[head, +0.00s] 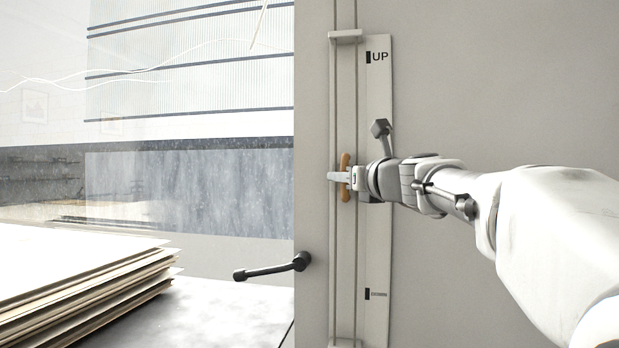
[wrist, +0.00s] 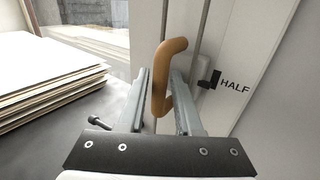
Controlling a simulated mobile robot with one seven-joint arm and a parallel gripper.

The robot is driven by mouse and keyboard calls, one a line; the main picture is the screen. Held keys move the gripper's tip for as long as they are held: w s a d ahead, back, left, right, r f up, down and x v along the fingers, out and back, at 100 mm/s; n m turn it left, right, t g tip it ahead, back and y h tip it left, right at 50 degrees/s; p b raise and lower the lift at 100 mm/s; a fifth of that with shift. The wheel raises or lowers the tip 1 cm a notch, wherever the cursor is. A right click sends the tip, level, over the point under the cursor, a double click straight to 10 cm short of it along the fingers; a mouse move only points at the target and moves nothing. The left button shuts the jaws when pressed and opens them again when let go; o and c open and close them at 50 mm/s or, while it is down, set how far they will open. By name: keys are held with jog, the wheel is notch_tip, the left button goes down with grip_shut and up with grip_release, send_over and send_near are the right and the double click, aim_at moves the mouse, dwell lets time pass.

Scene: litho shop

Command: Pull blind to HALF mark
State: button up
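The orange handle (head: 345,160) sits on two vertical cords, about midway up the wall beside the window. It also shows in the wrist view (wrist: 173,50). My gripper (head: 337,177) is at the handle, its fingers pointing left across it. In the wrist view my gripper (wrist: 161,85) has one finger on each side of the handle, with narrow gaps visible; it looks open around it. A scale strip (head: 378,110) reads UP at top and has a low mark too small to read. The HALF mark (wrist: 234,85) shows right of the handle; in the head view my arm hides it.
A stack of boards (head: 80,275) lies on a grey table (head: 210,315) at lower left. A dark crank-like lever (head: 272,268) sticks out left of the cords. The window (head: 190,120) fills the upper left. Wall right of the strip is bare behind my arm.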

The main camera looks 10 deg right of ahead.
jog(key=shift+s, duration=0.15)
jog(key=v, duration=1.7)
jog(key=shift+s, duration=0.1)
jog(key=s+a+f+n+g+p, duration=0.1)
jog(key=s+a+f+n+g, duration=0.25)
jog(key=f+n, duration=0.45)
jog(key=s+a+f+n+g, duration=0.3)
jog(key=a+f+n, duration=0.1)
jog(key=f+n, duration=0.4)
jog(key=s+d+f+n+g+h+p, duration=0.1)
jog(key=s+d+f+n+g+h, duration=0.2)
jog(key=s+f+n, duration=0.9)
notch_tip(320, 180, down, 4)
jog(key=n+g+h, duration=0.2)
jog(key=n, duration=0.3)
jog(key=shift+s+f+p, duration=0.2)
jog(key=shift+p, duration=0.15)
